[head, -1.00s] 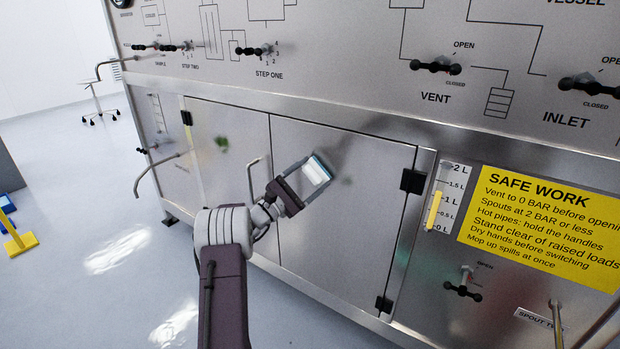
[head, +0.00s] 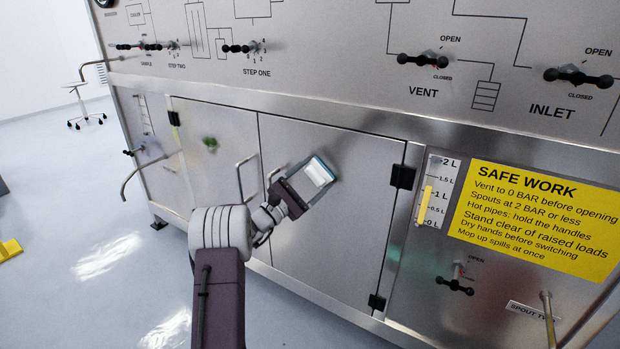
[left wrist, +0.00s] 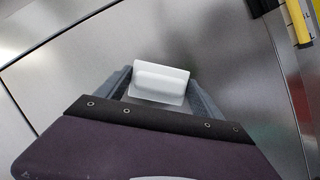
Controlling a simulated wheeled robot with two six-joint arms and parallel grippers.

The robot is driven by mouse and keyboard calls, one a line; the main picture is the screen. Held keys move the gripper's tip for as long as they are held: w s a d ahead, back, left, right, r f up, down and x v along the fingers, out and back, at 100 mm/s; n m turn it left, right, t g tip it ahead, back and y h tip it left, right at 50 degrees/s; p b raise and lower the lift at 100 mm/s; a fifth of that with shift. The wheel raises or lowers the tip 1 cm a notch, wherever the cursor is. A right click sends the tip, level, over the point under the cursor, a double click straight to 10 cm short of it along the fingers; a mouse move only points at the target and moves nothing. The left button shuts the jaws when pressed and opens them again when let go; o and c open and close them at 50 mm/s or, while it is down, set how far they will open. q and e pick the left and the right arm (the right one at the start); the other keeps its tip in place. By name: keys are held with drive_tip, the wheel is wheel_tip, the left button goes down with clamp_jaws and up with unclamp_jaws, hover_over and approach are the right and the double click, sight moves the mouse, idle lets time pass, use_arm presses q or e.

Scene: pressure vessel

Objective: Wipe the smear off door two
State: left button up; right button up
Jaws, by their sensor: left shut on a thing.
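My left gripper (head: 318,172) is shut on a white wiping pad (head: 317,173), held in front of the right cabinet door (head: 350,215). The pad also shows in the left wrist view (left wrist: 158,82), between the two grey fingers. I cannot tell whether it touches the door. No smear shows on the visible part of this door; the part behind the pad and gripper is hidden. The left cabinet door (head: 222,130) bears a green smear (head: 210,144). I read no number on either door. My right gripper is not in view.
Door handles (head: 246,178) stick out near the gap between the doors. Black hinges (head: 402,176) line the right door's edge. Valve levers (head: 422,60) jut from the panel above. A yellow sign (head: 535,215) and a level gauge (head: 438,190) are at right.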

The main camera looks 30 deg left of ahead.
sight(328, 176)
use_arm(q)
drive_tip(key=d+b, duration=0.1)
drive_tip(key=d, duration=0.1)
drive_tip(key=shift+d, duration=1)
drive_tip(key=d+b, duration=0.2)
drive_tip(key=d, duration=0.1)
drive_tip(key=shift+s+d, duration=0.15)
drive_tip(key=shift+s, duration=0.05)
drive_tip(key=shift+d, duration=0.35)
drive_tip(key=shift+b, duration=0.5)
drive_tip(key=shift+r, duration=0.1)
drive_tip(key=shift+w+a, duration=0.2)
drive_tip(key=shift+a, duration=2.15)
drive_tip(key=shift+w+a, duration=0.15)
drive_tip(key=shift+a, duration=1.7)
drive_tip(key=shift+w+a, duration=0.15)
drive_tip(key=shift+a, duration=1.7)
